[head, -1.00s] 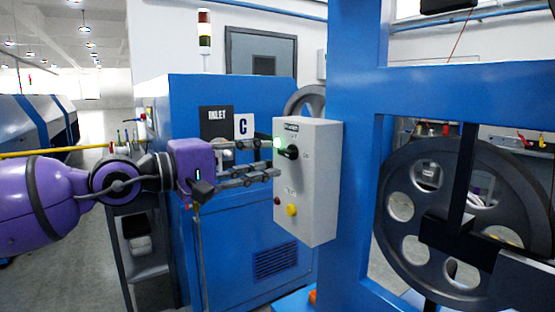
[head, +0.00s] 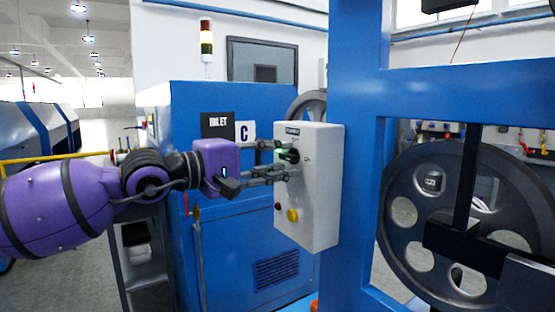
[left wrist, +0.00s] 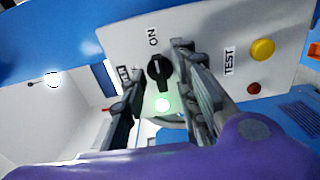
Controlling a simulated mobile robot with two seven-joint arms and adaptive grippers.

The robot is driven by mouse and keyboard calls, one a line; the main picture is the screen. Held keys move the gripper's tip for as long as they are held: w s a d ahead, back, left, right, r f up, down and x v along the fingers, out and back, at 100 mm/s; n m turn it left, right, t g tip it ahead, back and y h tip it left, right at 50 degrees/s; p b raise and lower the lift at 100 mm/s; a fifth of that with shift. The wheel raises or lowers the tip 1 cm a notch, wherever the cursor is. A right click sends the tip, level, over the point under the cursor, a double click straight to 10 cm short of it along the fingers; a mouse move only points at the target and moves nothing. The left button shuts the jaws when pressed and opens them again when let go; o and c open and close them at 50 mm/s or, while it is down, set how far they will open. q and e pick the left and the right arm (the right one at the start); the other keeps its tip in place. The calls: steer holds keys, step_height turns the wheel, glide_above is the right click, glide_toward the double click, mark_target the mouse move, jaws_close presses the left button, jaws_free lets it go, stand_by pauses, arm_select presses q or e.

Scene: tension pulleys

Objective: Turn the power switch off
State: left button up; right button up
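The power switch is a black rotary knob (head: 290,156) on the front of a light grey control box (head: 320,190). In the left wrist view the knob (left wrist: 159,73) lies in line between the ON label (left wrist: 153,37) and a lit green lamp (left wrist: 162,104). My left gripper (head: 285,158) is at the box face, its two fingers apart, one above and one below the knob. In the left wrist view the open gripper (left wrist: 155,88) has a finger on each side of the knob; contact cannot be told. My right gripper is not in view.
A yellow button (head: 292,215) and a small red one (head: 278,206) sit lower on the box. A blue post (head: 355,150) stands right beside it, with a large dark pulley wheel (head: 405,212) further right. A blue cabinet (head: 235,235) stands behind my left gripper.

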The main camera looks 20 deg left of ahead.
arm_select(q)
jaws_close()
